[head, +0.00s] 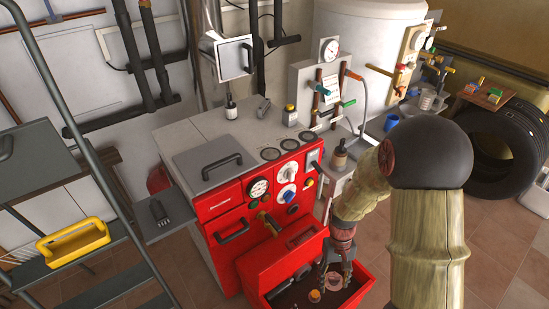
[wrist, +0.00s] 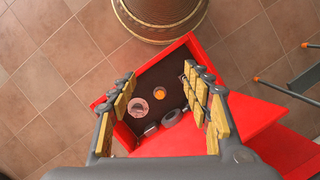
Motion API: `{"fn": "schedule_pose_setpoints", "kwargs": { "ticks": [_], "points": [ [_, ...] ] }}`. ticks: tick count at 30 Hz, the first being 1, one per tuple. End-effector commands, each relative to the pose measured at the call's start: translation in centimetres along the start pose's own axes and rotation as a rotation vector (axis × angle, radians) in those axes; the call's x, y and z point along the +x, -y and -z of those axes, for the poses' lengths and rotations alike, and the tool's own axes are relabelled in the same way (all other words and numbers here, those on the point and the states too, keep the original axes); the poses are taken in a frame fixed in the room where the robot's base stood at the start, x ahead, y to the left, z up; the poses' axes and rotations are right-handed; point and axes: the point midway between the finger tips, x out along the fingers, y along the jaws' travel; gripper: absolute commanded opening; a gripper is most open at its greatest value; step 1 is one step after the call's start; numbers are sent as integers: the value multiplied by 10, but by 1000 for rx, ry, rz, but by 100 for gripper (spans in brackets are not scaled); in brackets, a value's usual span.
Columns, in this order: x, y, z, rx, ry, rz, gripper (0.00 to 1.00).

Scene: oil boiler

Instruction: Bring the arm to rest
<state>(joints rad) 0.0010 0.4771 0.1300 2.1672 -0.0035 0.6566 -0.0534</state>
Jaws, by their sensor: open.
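My gripper (head: 337,272) hangs at the end of my arm over the open red drawer (head: 258,268) of the boiler in the head view. In the wrist view my gripper (wrist: 164,112) is open, its padded fingers apart with nothing between them in their hold. Below it, the drawer (wrist: 187,42) holds a round clear item (wrist: 138,107), a small orange item (wrist: 160,92) and a grey ring-like item (wrist: 172,117). I cannot tell whether the fingertips reach below the drawer's rim.
The red boiler (head: 222,208) stands behind the drawer, with gauges and a grey top. A ladder (head: 88,165) with a yellow tray (head: 75,243) stands at left. Tyres (head: 507,150) lie at right. Tiled floor at lower right is clear.

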Motion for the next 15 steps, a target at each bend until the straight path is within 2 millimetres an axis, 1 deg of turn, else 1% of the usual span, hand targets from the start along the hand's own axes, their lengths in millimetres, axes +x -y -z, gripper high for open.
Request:
{"fn": "schedule_pose_setpoints", "kwargs": {
  "ticks": [1, 6, 9, 15],
  "points": [
    [-20, 0, -7, 5, -20, -1, 49],
    [-74, 2, -34, 24, -74, -3, 49],
    [-102, 3, -52, 33, -111, -4, 49],
    [-153, 5, -88, 47, -200, -5, 49]
  ]
}}
